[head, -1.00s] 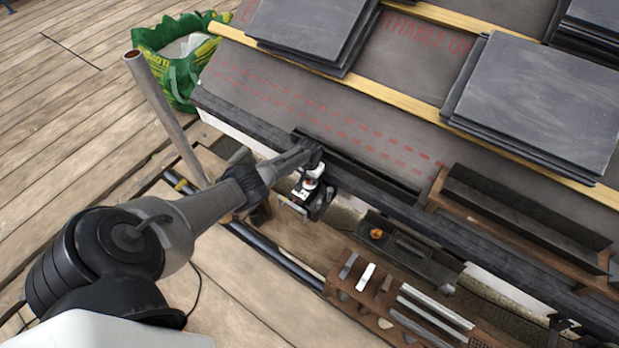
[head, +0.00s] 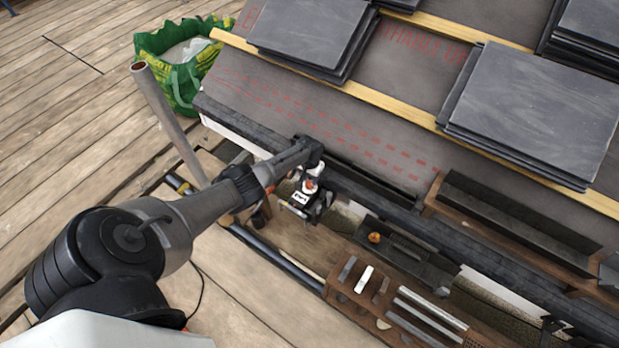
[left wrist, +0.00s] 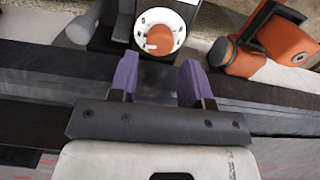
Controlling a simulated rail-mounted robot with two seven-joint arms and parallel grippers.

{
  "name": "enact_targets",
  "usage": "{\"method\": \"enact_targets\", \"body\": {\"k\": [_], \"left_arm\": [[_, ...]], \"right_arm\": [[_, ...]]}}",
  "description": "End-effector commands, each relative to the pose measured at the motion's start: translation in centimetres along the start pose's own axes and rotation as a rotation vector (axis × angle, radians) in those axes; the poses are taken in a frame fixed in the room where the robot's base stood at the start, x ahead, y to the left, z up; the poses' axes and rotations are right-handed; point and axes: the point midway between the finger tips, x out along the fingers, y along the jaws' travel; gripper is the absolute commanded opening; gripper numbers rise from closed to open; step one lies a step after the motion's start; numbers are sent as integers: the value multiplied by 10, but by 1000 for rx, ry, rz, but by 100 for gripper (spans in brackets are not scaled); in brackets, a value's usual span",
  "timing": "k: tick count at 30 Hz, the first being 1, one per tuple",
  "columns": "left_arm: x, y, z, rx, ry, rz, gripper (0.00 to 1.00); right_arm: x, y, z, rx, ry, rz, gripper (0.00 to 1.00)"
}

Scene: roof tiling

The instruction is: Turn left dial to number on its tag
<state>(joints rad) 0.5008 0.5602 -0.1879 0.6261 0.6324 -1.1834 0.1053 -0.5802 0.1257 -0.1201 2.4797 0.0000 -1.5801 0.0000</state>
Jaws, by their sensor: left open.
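In the left wrist view a round dial with a white ring and an orange-red centre (left wrist: 160,38) sits on a dark housing, just beyond my fingertips. Small marks show on the ring, but I cannot read any number, and I cannot make out a readable tag. My left gripper (left wrist: 159,72) is open, its two purple fingers apart with nothing between them. In the head view my left gripper (head: 304,200) is low beside the roof's lower edge, and the arm and wrist hide part of the dial area. My right gripper is not visible.
An orange knob (head: 375,238) sits in a dark tray to the right. A wooden rack (head: 345,291) with tools stands in front. Slate stacks (head: 540,105) lie on the roof. A green bag (head: 178,75) and upright pole (head: 168,120) stand left. Orange-and-black parts (left wrist: 285,40) lie right of the dial.

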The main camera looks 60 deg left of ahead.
Motion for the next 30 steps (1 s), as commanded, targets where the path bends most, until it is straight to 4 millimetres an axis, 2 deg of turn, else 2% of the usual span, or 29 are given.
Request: {"method": "enact_targets", "body": {"k": [1,3,13,21,30], "left_arm": [[-18,-1,0,1,0,-1,44],[-31,-1,0,2,0,-1,44],[-79,0,0,2,0,0,44],[-94,0,0,1,-1,-1,44],[-94,0,0,0,-1,-1,44]], "right_arm": [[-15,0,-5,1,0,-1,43],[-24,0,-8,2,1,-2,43],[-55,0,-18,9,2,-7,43],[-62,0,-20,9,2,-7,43],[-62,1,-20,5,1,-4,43]]}}
